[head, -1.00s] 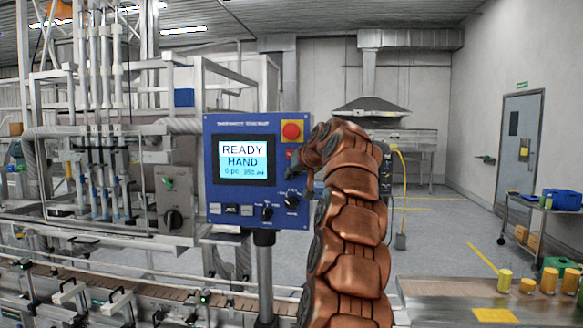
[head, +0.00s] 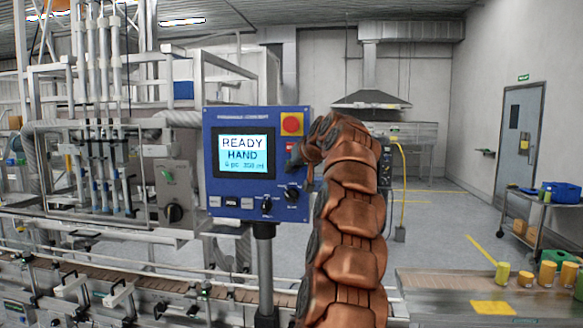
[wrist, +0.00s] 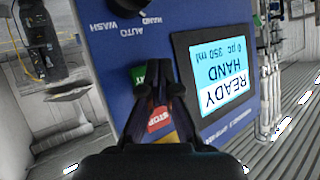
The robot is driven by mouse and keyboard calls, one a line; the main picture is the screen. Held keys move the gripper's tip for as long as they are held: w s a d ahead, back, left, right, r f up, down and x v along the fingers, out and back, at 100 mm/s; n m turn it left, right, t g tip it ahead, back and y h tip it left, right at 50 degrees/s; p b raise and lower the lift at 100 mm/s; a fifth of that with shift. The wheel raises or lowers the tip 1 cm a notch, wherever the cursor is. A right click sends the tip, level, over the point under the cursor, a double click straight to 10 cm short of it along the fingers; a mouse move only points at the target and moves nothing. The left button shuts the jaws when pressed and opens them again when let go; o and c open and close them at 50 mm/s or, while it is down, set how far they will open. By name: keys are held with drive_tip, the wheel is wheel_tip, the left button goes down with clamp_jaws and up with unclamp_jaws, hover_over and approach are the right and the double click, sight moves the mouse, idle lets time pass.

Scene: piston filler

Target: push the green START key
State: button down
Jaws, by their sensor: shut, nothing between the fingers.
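The green START key (wrist: 138,73) shows in the wrist view, partly covered by my gripper's fingers. The red STOP key (wrist: 159,119) is beside it, also partly covered. My gripper (wrist: 158,78) is shut and empty, its tips at the START key's edge; I cannot tell whether they touch it. In the head view my gripper (head: 297,163) is at the right part of the blue control panel (head: 238,118), and the START key is hidden behind it. The screen (head: 244,155) reads READY, HAND and 350 ml.
A red emergency button on yellow (head: 292,124) is above the keys. Rotary knobs (head: 291,194) sit below. A conveyor (head: 100,290) runs at lower left. A table with yellow containers (head: 526,279) is at lower right.

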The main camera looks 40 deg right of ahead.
drive_tip(key=shift+d, duration=0.1)
idle(0.5)
drive_tip(key=shift+w+d+p, duration=0.25)
drive_tip(key=shift+p, duration=0.15)
